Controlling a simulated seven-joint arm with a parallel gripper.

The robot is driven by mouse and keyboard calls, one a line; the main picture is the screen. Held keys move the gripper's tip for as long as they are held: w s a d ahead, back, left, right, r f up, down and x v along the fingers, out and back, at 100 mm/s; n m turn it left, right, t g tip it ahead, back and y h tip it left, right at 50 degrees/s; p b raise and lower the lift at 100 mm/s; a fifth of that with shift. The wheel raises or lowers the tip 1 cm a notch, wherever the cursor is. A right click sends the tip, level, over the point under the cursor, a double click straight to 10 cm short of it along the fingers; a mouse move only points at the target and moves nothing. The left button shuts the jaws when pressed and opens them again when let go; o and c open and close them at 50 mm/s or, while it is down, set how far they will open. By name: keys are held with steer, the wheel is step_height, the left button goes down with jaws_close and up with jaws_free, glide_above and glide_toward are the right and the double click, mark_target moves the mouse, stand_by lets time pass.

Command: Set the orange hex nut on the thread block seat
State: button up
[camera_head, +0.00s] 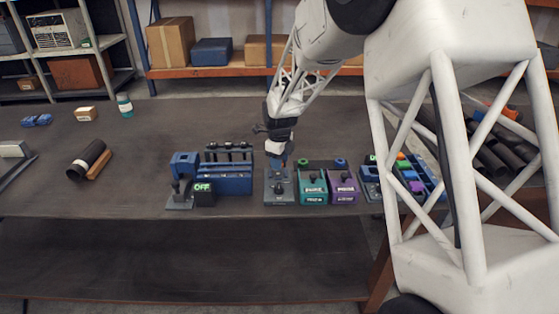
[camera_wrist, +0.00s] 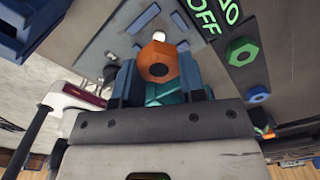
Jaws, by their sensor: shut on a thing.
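My gripper (camera_wrist: 159,78) is shut on the orange hex nut (camera_wrist: 158,49), which sits between the two blue fingertips with its hole facing the wrist camera. In the head view my gripper (camera_head: 277,160) points down over a grey block (camera_head: 279,196) in the row at the table's front; the nut cannot be made out there. In the wrist view a grey plate (camera_wrist: 112,45) with small bolts lies beyond the nut. I cannot tell whether the nut touches anything there. The thread block seat is not clearly seen, partly hidden by the nut and fingers.
Teal (camera_head: 313,190) and purple (camera_head: 344,190) blocks stand close on the right. A blue rack (camera_head: 228,182) and an OFF display (camera_head: 203,188) stand on the left. The wrist view shows a green nut (camera_wrist: 242,51) and a blue nut (camera_wrist: 257,93).

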steer(key=shift+f, duration=0.1)
steer(key=shift+f, duration=0.95)
steer(key=shift+f, duration=0.55)
stand_by(0.7)
steer(key=o, duration=1.2)
steer(key=shift+r, duration=0.1)
steer(key=shift+o, duration=1.1)
steer(key=shift+w+r, duration=0.1)
steer(key=shift+r, duration=3.3)
